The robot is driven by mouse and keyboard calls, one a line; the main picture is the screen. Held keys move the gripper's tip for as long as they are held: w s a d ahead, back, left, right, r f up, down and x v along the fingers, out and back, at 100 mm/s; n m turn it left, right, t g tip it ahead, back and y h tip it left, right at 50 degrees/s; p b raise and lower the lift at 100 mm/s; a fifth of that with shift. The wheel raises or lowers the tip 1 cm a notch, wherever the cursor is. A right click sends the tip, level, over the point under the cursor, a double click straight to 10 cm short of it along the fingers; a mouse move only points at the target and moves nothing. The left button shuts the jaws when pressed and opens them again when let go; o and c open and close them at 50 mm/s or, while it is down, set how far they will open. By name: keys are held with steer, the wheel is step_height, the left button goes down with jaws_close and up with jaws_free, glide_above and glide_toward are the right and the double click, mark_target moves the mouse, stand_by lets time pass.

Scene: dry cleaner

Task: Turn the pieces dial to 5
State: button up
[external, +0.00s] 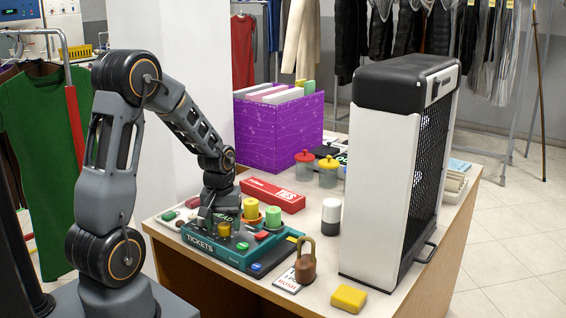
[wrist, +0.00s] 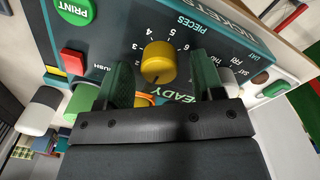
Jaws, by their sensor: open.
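The pieces dial (wrist: 157,58) is a round yellow knob on the dark teal ticket panel (wrist: 215,28). The numbers around it appear upside down in the wrist view, with 3, 4, 5 and 6 along its upper side. A dark mark shows low on the knob; I cannot tell exactly which number it indicates. My gripper (wrist: 162,82) is open, one dark green finger on each side of the dial's near part, with visible gaps and no clear contact. In the external view, my gripper (external: 208,212) is low over the TICKETS machine (external: 215,251), beside the yellow knob (external: 224,229).
A green PRINT button (wrist: 74,10) and a red button (wrist: 73,62) sit left of the dial. Yellow (external: 251,208) and green (external: 273,217) cylinders stand close to my gripper. A red box (external: 272,194), a brown padlock (external: 305,265) and a tall white-black unit (external: 385,175) are nearby.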

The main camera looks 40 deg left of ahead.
steer(key=shift+f, duration=0.2)
steer(key=shift+c, duration=0.3)
steer(key=c, duration=0.9)
